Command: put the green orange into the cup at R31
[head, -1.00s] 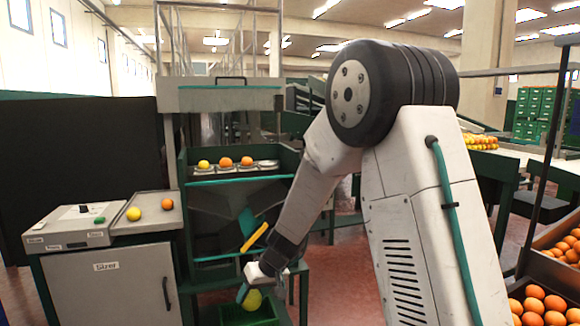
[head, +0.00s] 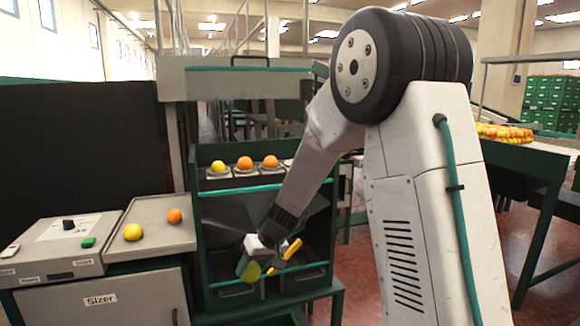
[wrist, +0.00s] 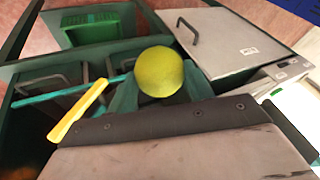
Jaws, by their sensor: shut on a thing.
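The green orange (head: 252,272), yellowish green, is held in my gripper (head: 257,268), low in front of the green sorting stand. In the wrist view the green orange (wrist: 160,71) sits between the teal fingers of my gripper (wrist: 160,90), which are shut on it. A row of shallow metal cups (head: 246,172) runs along the stand's upper shelf, above my gripper. One yellow and two orange fruits rest in cups there. A cup at the right of the row is partly hidden by my arm. No R31 label is readable.
A sizer cabinet (head: 100,302) stands at the left; its tray (head: 160,244) holds a yellow and an orange fruit. Dark bins (head: 235,293) sit low in the stand. A green crate (wrist: 97,30) shows below. A yellow bar (wrist: 80,110) is close beside my gripper.

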